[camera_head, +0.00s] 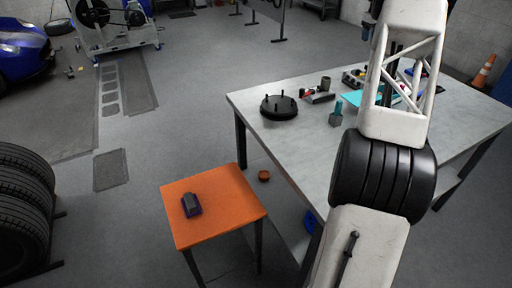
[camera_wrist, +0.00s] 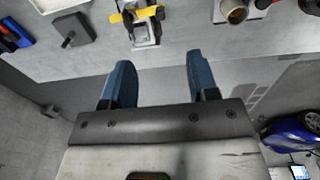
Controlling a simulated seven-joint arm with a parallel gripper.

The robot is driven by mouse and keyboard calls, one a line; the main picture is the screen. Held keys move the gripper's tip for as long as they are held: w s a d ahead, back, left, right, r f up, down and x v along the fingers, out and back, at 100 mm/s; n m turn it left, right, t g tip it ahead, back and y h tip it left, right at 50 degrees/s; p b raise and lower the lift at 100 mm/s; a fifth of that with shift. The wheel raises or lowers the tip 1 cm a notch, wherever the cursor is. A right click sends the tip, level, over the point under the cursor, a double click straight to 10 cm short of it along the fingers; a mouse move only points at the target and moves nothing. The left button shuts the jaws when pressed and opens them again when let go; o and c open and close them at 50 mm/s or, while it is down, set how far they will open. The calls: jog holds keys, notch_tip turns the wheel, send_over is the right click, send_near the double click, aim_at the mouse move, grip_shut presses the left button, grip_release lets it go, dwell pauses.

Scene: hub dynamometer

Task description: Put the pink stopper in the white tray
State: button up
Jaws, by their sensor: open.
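I cannot make out a pink stopper in either view. A pale, white-rimmed piece (camera_wrist: 58,4) is cut off by the top edge of the wrist view; it may be the white tray, but too little shows to tell. My gripper (camera_wrist: 158,66) is open, with two blue fingers apart and nothing between them. In the wrist view its fingertips are just below a small grey device with a yellow bar (camera_wrist: 138,18). In the head view my arm covers part of the grey table (camera_head: 260,135), and I cannot make out the fingers clearly there.
The table bears a black disc with pegs (camera_head: 280,107), a grey block with a teal post (camera_head: 337,118), a dark cylinder (camera_head: 326,84) and a cyan sheet (camera_head: 382,98). An orange stool (camera_head: 225,222) holds a dark purple object (camera_head: 191,205). Tires (camera_head: 22,200) stand at left.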

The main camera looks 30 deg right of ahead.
jog(key=s+a+r, duration=0.1)
jog(key=a+r, duration=0.3)
jog(key=a, duration=0.9)
jog(key=s+a+r, duration=0.2)
jog(key=a+r, duration=0.1)
jog(key=a, duration=0.9)
jog(key=s+a+r, duration=0.1)
jog(key=a+r, duration=0.3)
jog(key=a, duration=0.9)
jog(key=s+a+f+t, duration=0.1)
jog(key=s+a, duration=1)
jog(key=a, duration=0.3)
jog(key=s+a+f+t, duration=0.1)
jog(key=s+a, duration=0.9)
jog(key=a, duration=0.4)
jog(key=s+a+f, duration=0.5)
jog(key=s, duration=0.5)
jog(key=s+a+f, duration=0.6)
jog(key=s, duration=0.4)
